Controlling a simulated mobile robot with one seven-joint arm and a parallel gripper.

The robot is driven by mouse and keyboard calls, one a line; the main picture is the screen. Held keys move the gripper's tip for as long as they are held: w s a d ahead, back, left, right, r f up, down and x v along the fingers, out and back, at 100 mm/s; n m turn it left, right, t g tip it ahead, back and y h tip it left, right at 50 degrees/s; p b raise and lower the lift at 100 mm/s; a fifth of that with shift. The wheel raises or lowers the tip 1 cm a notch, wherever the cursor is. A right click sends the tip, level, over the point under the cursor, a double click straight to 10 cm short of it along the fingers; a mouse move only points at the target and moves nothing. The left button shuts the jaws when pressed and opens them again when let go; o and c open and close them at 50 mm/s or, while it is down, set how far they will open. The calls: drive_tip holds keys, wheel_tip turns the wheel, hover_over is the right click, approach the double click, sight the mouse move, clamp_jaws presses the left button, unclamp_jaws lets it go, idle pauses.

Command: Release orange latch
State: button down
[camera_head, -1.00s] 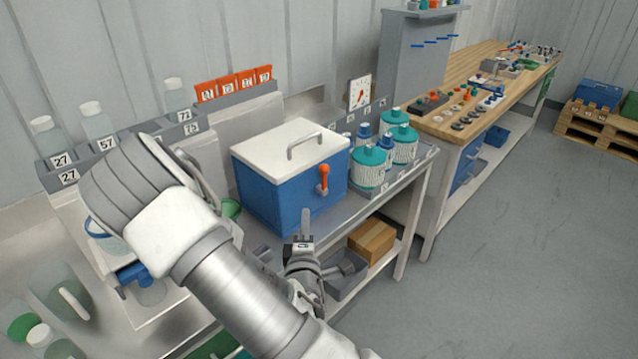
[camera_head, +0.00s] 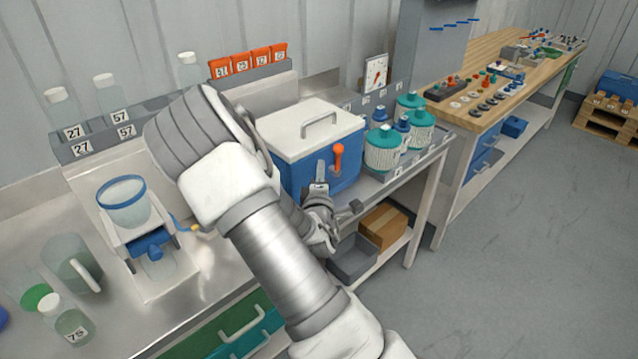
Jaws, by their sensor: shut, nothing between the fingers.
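The orange latch (camera_head: 338,158) stands upright on the front face of a blue box (camera_head: 296,178) with a white lid (camera_head: 312,130) and a grey handle. My gripper (camera_head: 320,172) is in front of the box, just left of the latch in the picture. Its fingers are shut and point up toward the box front. Nothing shows between them. I cannot tell whether the fingertips touch the box. My arm crosses the middle of the view and hides the box's left lower part.
Teal-capped bottles (camera_head: 384,150) stand right of the box on the bench. A cardboard box (camera_head: 382,224) and a grey tray (camera_head: 352,257) sit on the lower shelf. A blue-rimmed vessel (camera_head: 124,203) stands at left. Open floor lies at right.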

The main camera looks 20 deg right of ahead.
sight(338, 161)
drive_tip(key=shift+w+d, duration=0.25)
drive_tip(key=shift+d, duration=0.6)
drive_tip(key=shift+w+d, duration=0.2)
drive_tip(key=shift+d, duration=0.65)
drive_tip(key=shift+d+r+m+g+p, duration=0.1)
drive_tip(key=shift+d+m+g+p, duration=0.05)
drive_tip(key=shift+m+g+p, duration=0.2)
